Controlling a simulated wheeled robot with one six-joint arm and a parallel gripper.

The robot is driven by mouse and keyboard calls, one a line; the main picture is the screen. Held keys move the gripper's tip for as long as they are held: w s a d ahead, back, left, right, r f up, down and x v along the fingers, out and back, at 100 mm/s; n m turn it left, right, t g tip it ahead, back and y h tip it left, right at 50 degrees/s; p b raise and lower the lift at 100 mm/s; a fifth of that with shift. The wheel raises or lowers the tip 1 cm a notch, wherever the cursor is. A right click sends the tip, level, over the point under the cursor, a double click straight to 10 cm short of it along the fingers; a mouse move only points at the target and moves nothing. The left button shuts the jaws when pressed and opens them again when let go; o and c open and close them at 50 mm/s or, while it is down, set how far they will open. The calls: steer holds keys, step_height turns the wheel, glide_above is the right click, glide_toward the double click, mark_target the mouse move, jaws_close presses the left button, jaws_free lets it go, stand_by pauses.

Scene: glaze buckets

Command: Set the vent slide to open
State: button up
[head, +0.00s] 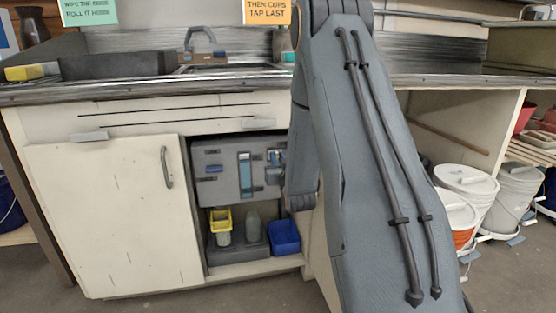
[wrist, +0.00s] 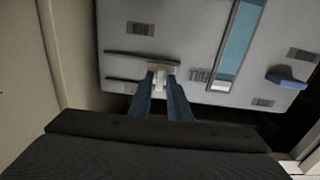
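The vent slide appears to be the pale tab (wrist: 160,69) on a grey panel in the wrist view, set between two dark horizontal rails. Its end labels are too small to read. My gripper (wrist: 161,82) has its two blue fingers on either side of the tab's stem, apparently closed on it with no clear gap. In the head view the grey panel (head: 228,177) sits in the open cabinet bay, and my gripper (head: 276,160) reaches its right part. My arm hides the panel's right edge there.
A sight gauge (head: 245,175) and a blue handle (head: 212,169) are on the panel, left of my gripper. Below stand a yellow container (head: 221,220), a grey bottle (head: 252,225) and a blue bin (head: 285,237). A cabinet door (head: 115,215) is left; white buckets (head: 466,184) are right.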

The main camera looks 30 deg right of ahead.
jaws_close()
stand_by(1.1)
